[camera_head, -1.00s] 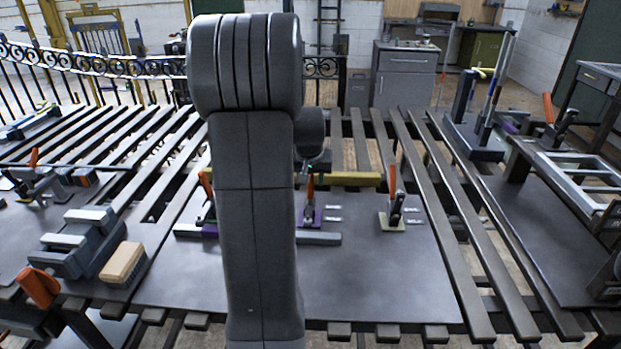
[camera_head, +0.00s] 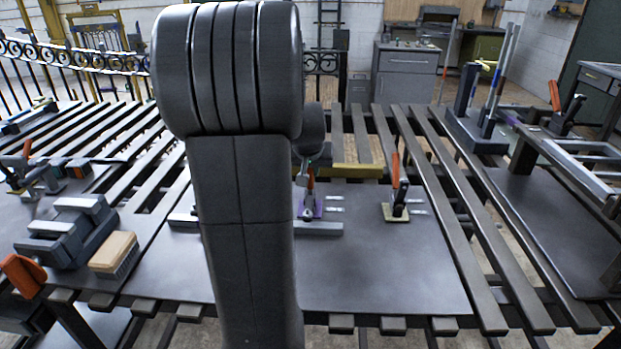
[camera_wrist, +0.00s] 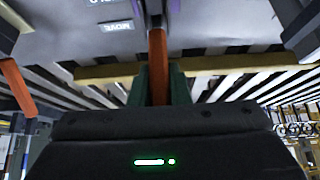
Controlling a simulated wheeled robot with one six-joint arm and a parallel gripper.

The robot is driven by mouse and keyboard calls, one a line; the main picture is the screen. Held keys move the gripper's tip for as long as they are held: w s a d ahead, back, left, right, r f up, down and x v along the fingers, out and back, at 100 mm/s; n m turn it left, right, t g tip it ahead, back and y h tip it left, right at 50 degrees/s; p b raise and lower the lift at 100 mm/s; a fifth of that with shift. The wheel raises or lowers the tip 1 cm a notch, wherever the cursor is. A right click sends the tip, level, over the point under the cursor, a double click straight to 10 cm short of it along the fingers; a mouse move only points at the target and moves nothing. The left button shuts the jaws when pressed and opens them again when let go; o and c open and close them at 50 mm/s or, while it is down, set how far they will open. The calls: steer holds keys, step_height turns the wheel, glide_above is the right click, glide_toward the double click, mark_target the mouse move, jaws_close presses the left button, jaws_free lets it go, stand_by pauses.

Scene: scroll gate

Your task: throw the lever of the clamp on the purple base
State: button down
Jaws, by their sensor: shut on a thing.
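The clamp with the purple base (camera_head: 312,211) stands on the dark plate, just right of my arm in the head view. Its orange lever (camera_head: 310,183) points up. In the wrist view the orange lever (camera_wrist: 157,50) runs between the green fingers of my gripper (camera_wrist: 157,86), which is shut on it. In the head view my arm hides most of the gripper. A second clamp with a pale yellow-green base (camera_head: 395,213) stands to the right, its orange lever (camera_head: 395,168) upright.
A yellow bar (camera_head: 357,171) lies behind the clamps. A grey vise (camera_head: 68,232) and a brush (camera_head: 114,252) are at the left. A grey stand with upright rods (camera_head: 476,133) is at the right. The plate's front right is clear.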

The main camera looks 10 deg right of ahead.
steer(key=shift+s+a+f+t+b, duration=0.25)
steer(key=shift+s+t+b, duration=0.4)
steer(key=shift+b, duration=1.35)
steer(key=shift+r+t+h+b, duration=0.1)
steer(key=shift+t+h+b, duration=0.2)
steer(key=shift+b, duration=0.25)
steer(key=c, duration=1.4)
jaws_free()
steer(key=shift+s, duration=0.1)
steer(key=shift+o, duration=0.2)
steer(key=shift+r, duration=0.1)
steer(key=p+v, duration=0.1)
steer(key=v, duration=1.2)
steer(key=shift+s+r, duration=0.25)
steer(key=shift+s, duration=0.05)
steer(key=x, duration=1.4)
steer(key=shift+b, duration=0.35)
